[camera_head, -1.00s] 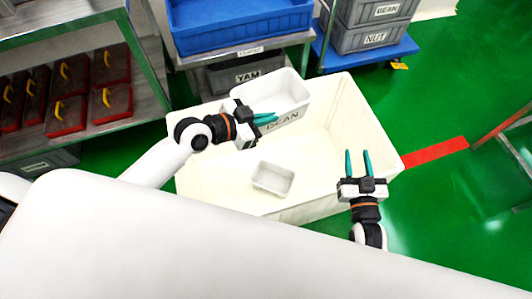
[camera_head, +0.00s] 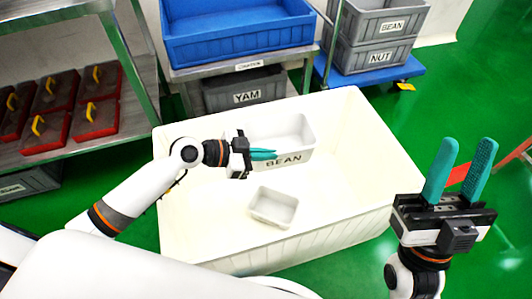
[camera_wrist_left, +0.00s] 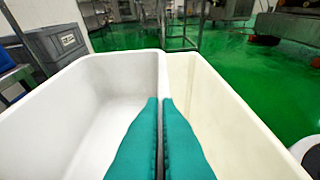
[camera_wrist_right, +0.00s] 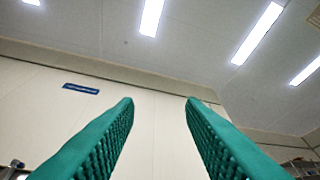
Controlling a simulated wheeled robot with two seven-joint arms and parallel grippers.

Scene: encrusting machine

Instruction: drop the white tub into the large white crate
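The white tub (camera_head: 293,132), labelled BEAN on its near wall, is inside the large white crate (camera_head: 375,140), near its far side. I cannot tell whether it rests on the crate floor. My left gripper (camera_head: 264,154) is shut on the tub's near wall. In the left wrist view the fingers (camera_wrist_left: 160,105) straddle this wall; the tub's inside (camera_wrist_left: 105,85) is on the left and the crate (camera_wrist_left: 225,110) on the right. My right gripper (camera_head: 458,170) is open and empty, to the right of the crate. Its fingers (camera_wrist_right: 160,110) are apart in the right wrist view.
A small white container (camera_head: 273,207) sits in the crate nearer to me. A blue crate (camera_head: 235,32) and a grey YAM crate (camera_head: 245,92) are on the rack behind. Grey crates (camera_head: 380,50) stand on a blue dolly. A shelf with red boxes (camera_head: 97,118) is left.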

